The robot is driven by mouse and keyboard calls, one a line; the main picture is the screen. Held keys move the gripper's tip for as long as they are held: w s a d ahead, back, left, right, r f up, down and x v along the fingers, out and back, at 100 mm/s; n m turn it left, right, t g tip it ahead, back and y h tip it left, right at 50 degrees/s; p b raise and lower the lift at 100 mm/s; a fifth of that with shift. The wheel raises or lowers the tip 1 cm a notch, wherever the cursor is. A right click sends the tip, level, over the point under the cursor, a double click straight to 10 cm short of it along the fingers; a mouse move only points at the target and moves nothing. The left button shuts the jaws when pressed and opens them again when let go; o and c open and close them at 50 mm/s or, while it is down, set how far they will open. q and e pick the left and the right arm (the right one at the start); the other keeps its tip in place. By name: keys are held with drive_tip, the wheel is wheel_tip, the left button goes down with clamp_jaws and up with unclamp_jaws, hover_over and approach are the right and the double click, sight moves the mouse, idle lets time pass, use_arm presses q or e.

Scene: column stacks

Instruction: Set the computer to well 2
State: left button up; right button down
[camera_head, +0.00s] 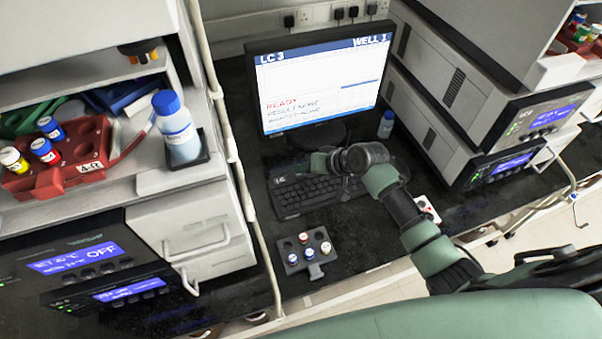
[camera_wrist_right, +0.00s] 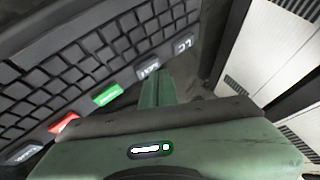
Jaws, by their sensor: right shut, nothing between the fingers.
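The computer monitor (camera_head: 318,80) stands on the black bench. Its header reads "LC 3" at left and "WELL 1" at right, with red text that seems to say "READY" below. The black keyboard (camera_head: 305,196) lies in front of it. In the right wrist view, the keyboard has a grey "LC" key (camera_wrist_right: 183,43), a grey key with a blurred label (camera_wrist_right: 148,68), a green key (camera_wrist_right: 107,95) and a red key (camera_wrist_right: 65,123). My right gripper (camera_wrist_right: 157,77) is shut and empty, its tips at the blurred-label key; contact cannot be told. My left gripper is out of view.
A small dark rack (camera_head: 305,252) with several capped vials sits in front of the keyboard. A blue-capped bottle (camera_head: 386,125) stands right of the monitor. Instrument stacks (camera_head: 490,110) rise at right, and shelves with a red vial rack (camera_head: 55,180) at left.

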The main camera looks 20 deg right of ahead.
sight(304, 176)
drive_tip(key=shift+f, duration=0.4)
drive_tip(key=shift+r, duration=0.1)
idle(0.4)
drive_tip(key=shift+r+p, duration=0.8)
drive_tip(key=shift+p, duration=0.05)
wheel_tip(304, 176, up, 5)
drive_tip(key=p, duration=0.5)
idle(1.8)
